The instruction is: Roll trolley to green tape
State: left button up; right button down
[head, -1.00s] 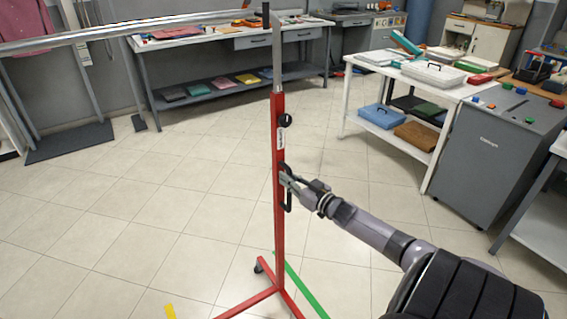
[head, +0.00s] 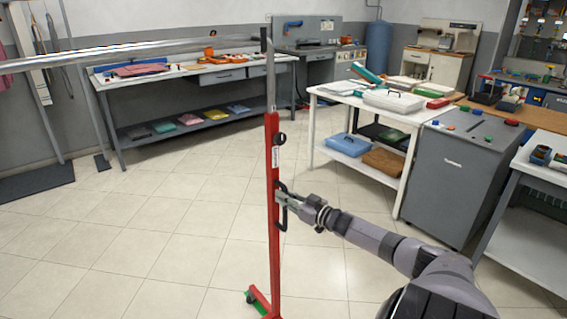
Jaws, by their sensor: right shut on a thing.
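The trolley is a garment rail with a red upright post (head: 272,165), a silver upper tube and a long chrome bar (head: 130,50) running off to the left. Its red foot (head: 262,301) with a dark castor shows at the bottom. My right gripper (head: 283,199) is shut on the black handle (head: 281,222) on the post's right side. A small piece of green tape (head: 258,291) shows on the floor by the foot; the rest is hidden or out of frame. My left gripper is not in view.
A grey workbench (head: 185,72) stands along the back wall. A dark floor mat (head: 35,181) lies at left. The tiled floor between is open.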

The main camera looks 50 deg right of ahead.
jog(key=shift+d, duration=0.25)
jog(key=c, duration=1.8)
grip_release()
jog(key=shift+o, duration=1.2)
jog(key=shift+s, duration=0.1)
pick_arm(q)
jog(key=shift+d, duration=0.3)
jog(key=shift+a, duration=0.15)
pick_arm(e)
jog(key=s, duration=1.2)
jog(key=shift+a, duration=0.25)
